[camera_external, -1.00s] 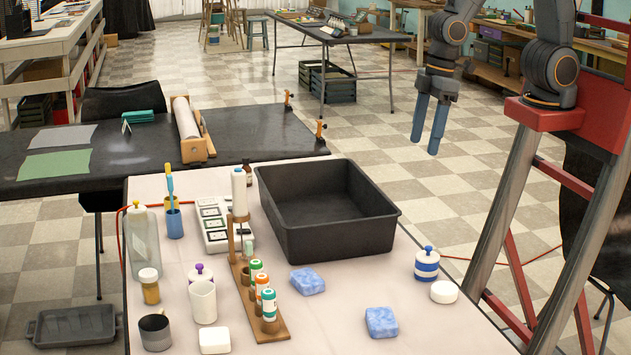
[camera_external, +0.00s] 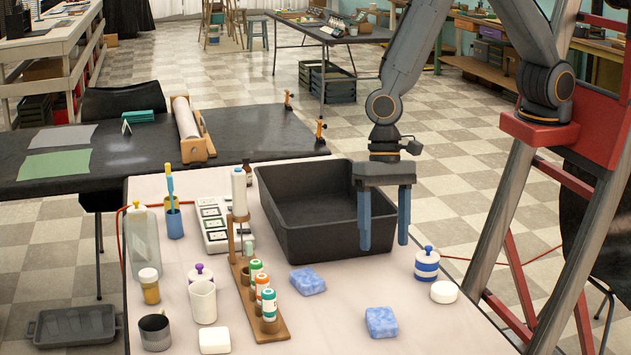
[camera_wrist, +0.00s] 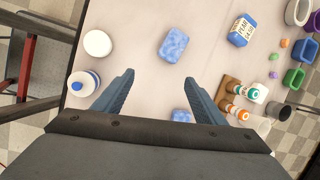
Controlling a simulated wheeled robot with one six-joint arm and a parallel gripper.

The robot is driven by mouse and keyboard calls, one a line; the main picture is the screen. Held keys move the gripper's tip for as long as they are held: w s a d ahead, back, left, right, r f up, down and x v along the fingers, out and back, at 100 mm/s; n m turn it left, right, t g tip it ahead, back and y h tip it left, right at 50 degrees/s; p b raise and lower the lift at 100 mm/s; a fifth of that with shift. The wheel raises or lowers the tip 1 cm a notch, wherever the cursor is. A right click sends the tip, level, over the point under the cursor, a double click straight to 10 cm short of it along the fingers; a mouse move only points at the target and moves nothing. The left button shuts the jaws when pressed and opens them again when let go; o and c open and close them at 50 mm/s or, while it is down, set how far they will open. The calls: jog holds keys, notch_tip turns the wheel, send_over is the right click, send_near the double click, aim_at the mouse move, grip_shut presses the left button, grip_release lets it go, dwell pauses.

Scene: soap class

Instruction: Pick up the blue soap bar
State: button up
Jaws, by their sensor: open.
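Two mottled blue soap bars lie flat on the pale tabletop (camera_external: 340,345). The rear blue soap bar (camera_external: 307,281) is in front of the black bin, and the front one (camera_external: 381,322) lies nearer the camera, to its right. In the wrist view, the front bar (camera_wrist: 173,46) shows whole beyond my fingertips. The rear bar (camera_wrist: 181,115) shows near the right finger's base, partly hidden by my gripper body. My gripper (camera_external: 384,245) is open, empty and pointing down, above the table beside the bin's right front. Its spread fingers also show in the wrist view (camera_wrist: 163,77).
The deep black bin (camera_external: 290,241) stands behind the bars. A wooden rack (camera_external: 272,326) with bottles is left of them. A blue-striped jar (camera_external: 427,264) and a round white piece (camera_external: 444,291) are right. A labelled box (camera_wrist: 243,30) shows in the wrist view.

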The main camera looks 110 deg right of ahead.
aim_at(382, 317)
jog(key=w+a+f+m, duration=0.1)
jog(key=a+f, duration=0.1)
jog(key=w+a+f+m, duration=0.1)
jog(key=m, duration=0.1)
jog(key=w+a+f+m+y, duration=0.1)
jog(key=a+f, duration=0.1)
jog(key=shift+w+a+f+m+b, duration=0.25)
jog(key=shift+a+f+m+b, duration=0.05)
jog(key=shift+f+b, duration=0.1)
jog(key=shift+x, duration=1.3)
jog(key=p+x, duration=0.1)
jog(key=x, duration=0.1)
jog(key=p+x, duration=0.1)
jog(key=shift+s+a+f, duration=0.15)
jog(key=shift+s+f, duration=0.2)
jog(key=shift+s, duration=0.05)
jog(key=shift+w+a+f, duration=0.1)
jog(key=shift+a+f, duration=0.15)
jog(key=shift+f, duration=0.35)
jog(key=c, duration=1.2)
jog(key=shift+r, duration=0.1)
notch_tip(382, 317, up, 10)
jog(key=b, duration=0.1)
